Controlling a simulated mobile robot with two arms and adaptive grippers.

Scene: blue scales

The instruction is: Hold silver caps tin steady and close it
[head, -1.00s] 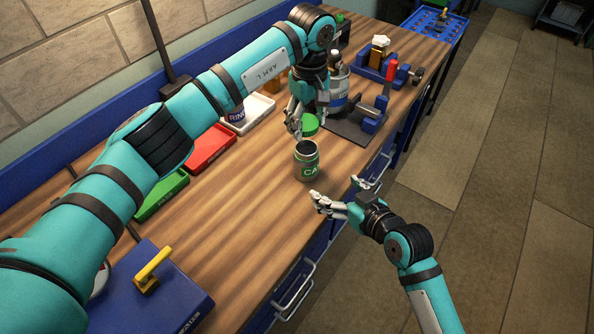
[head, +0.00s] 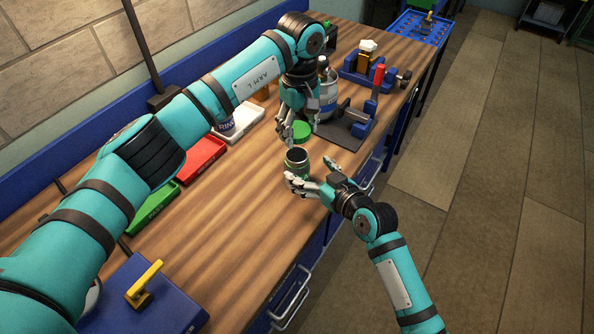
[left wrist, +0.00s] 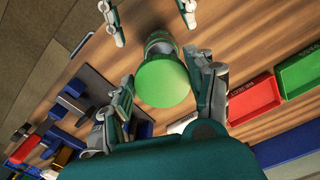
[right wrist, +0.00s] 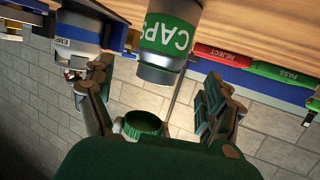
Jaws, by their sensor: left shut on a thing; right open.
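The silver tin (head: 297,158), with a green CAPS label, stands upright and open on the wooden bench. In the right wrist view the tin (right wrist: 165,45) appears upside down between the fingers. My right gripper (head: 310,173) is open, its fingers on either side of the tin; I see a gap beside the tin in the wrist view. My left gripper (left wrist: 165,85) is shut on the round green lid (left wrist: 163,83). The lid (head: 301,131) is held apart from the tin, above and slightly beyond it.
Red (head: 201,160) and green (head: 152,205) trays and a white tray (head: 240,120) line the bench's back. A dark mat (head: 338,132) with a blue red-handled fixture (head: 377,92) and a labelled canister (head: 328,98) lie beyond the tin.

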